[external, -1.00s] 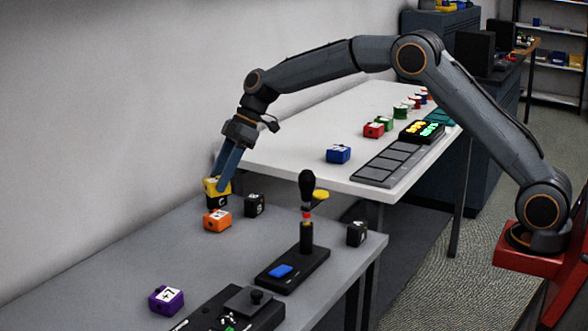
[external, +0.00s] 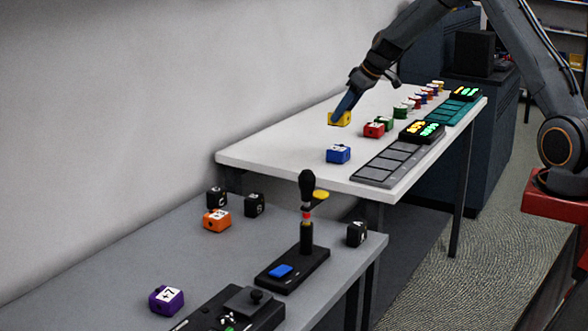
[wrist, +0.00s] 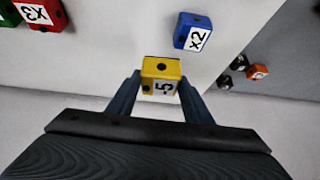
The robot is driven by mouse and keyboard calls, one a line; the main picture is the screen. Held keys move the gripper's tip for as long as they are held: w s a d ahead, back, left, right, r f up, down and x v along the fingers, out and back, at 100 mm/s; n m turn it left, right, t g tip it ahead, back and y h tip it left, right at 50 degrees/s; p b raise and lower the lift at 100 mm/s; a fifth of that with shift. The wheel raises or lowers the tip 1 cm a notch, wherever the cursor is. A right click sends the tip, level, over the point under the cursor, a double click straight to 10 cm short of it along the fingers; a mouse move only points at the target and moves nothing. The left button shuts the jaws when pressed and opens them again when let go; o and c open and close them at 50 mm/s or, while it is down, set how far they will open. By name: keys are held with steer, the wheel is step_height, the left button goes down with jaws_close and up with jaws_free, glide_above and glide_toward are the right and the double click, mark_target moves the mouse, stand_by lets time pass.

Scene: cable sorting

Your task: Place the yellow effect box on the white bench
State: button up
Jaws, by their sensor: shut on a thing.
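The yellow effect box (external: 340,118) is between the fingers of my gripper (external: 342,108), over the white bench (external: 270,150), behind the blue box and left of the red one. In the wrist view the yellow box (wrist: 161,73) shows a white label reading -5, with a finger of my gripper (wrist: 160,85) on each side. My gripper is shut on it. I cannot tell whether the box's underside touches the bench top.
A blue box (external: 338,154), a red box (external: 374,130) and a green box (external: 385,123) stand nearby on the white bench. Grey pads (external: 390,163) lie near its right edge. The grey table (external: 150,240) in front holds black, orange and purple boxes and a lever device.

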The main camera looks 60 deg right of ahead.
steer(key=s+d, duration=0.3)
steer(key=d, duration=0.1)
steer(key=shift+m+h, duration=0.3)
steer(key=shift+m, duration=0.1)
steer(key=f+p, duration=0.1)
steer(key=f, duration=0.3)
steer(key=f+p, duration=0.2)
steer(key=f, duration=0.3)
steer(key=shift+w+a+f, duration=0.1)
steer(key=shift+w+a, duration=0.05)
steer(key=shift+a, duration=0.05)
steer(key=shift+f, duration=0.15)
steer(key=o, duration=1.3)
steer(key=shift+c, duration=0.2)
